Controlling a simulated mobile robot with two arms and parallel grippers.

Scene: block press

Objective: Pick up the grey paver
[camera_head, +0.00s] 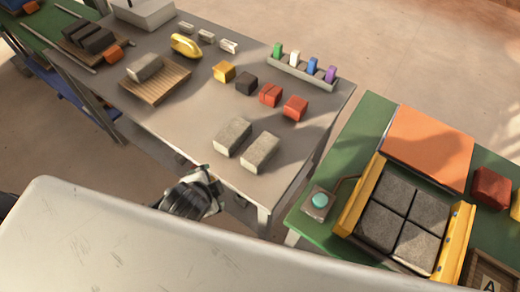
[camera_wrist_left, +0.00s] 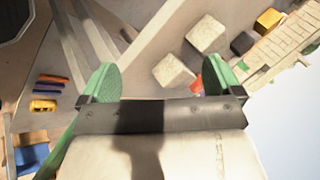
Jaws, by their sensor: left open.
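Two light grey pavers lie side by side near the front edge of the grey table, the left one (camera_head: 233,137) and the right one (camera_head: 260,152). Another grey paver (camera_head: 145,67) lies on a wooden slatted board. My left gripper (camera_head: 205,186) is by the table's front edge, apart from the pavers. My right gripper is not in view.
The grey table (camera_head: 190,100) also holds a yellow block (camera_head: 223,72), a dark block (camera_head: 246,83), red blocks (camera_head: 295,107) and a rack of coloured pieces (camera_head: 300,72). A green table (camera_head: 372,110) at right carries a yellow-sided press (camera_head: 360,195) with dark slabs and a button box (camera_head: 319,203).

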